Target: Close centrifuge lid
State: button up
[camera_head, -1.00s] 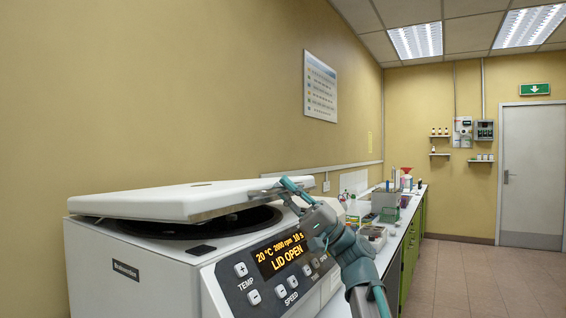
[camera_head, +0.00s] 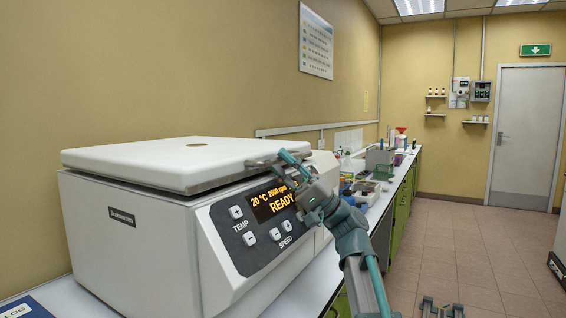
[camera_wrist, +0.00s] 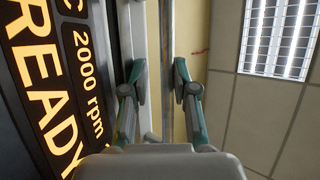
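The centrifuge (camera_head: 135,243) is a white box on the bench at the left of the head view. Its lid (camera_head: 170,158) lies flat on top, down on the body, with no open gap showing. The display (camera_head: 272,203) reads "READY", and it also shows close up in the wrist view (camera_wrist: 55,85). My gripper (camera_head: 279,158) is at the lid's front right edge, just above the panel. In the wrist view its two fingers (camera_wrist: 158,80) are apart with nothing between them. I cannot tell whether a finger touches the lid.
The white bench (camera_head: 310,287) runs back along the wall, with bottles and boxes (camera_head: 368,186) beyond the centrifuge. A blue log book (camera_head: 25,309) lies at the lower left. The tiled floor (camera_head: 450,240) at the right is mostly clear.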

jog(key=v, duration=1.2)
jog(key=shift+d, duration=0.1)
